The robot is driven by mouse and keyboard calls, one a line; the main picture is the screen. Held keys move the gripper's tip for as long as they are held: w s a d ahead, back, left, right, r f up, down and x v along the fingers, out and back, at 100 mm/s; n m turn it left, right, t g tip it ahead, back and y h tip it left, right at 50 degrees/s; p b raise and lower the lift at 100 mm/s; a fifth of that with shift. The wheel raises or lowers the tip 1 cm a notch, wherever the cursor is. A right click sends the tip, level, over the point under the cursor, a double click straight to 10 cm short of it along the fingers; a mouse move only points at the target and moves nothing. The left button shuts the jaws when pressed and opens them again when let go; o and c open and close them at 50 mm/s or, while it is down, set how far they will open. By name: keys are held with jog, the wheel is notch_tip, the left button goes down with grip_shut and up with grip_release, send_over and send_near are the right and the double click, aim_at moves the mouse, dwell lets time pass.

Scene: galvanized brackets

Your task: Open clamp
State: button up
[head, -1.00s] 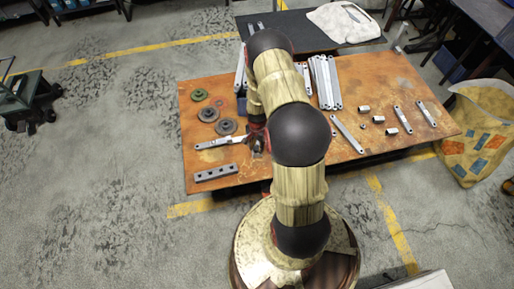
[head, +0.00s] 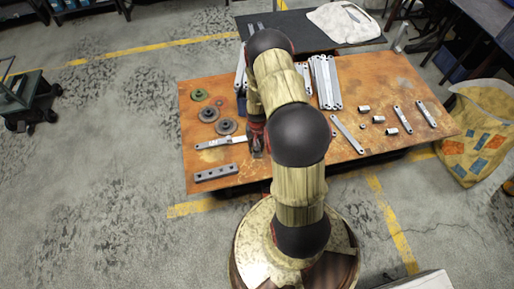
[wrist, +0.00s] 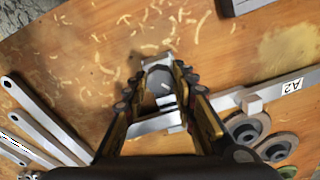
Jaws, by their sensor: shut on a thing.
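The clamp is a grey metal bar (head: 211,142) lying on the table's left half, left of my gripper. In the wrist view the bar (wrist: 232,99) carries a white label reading A2 and a small raised block, and it runs in under my fingers. My gripper (wrist: 160,88) is shut on a grey metal end piece (wrist: 158,68) of the clamp, which sits between the two fingers. In the head view my gripper (head: 256,143) is low at the table, partly behind my arm. Part of the clamp is hidden by the fingers.
The orange-brown table (head: 370,80) holds round dark flanges (head: 227,127), a green one (head: 199,94), a holed bar (head: 215,173), long brackets (head: 326,82) and small nuts (head: 364,109). In the wrist view several flat bars (wrist: 40,125) lie at left. Bare wood surrounds the gripper's far side.

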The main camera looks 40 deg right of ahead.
jog(key=n, duration=0.8)
jog(key=shift+n, duration=0.3)
jog(key=o, duration=0.7)
jog(key=shift+n, duration=0.5)
jog(key=shift+c, duration=0.2)
jog(key=o, duration=0.3)
notch_tip(320, 180, up, 6)
jog(key=p, duration=0.4)
jog(key=shift+r, duration=0.1)
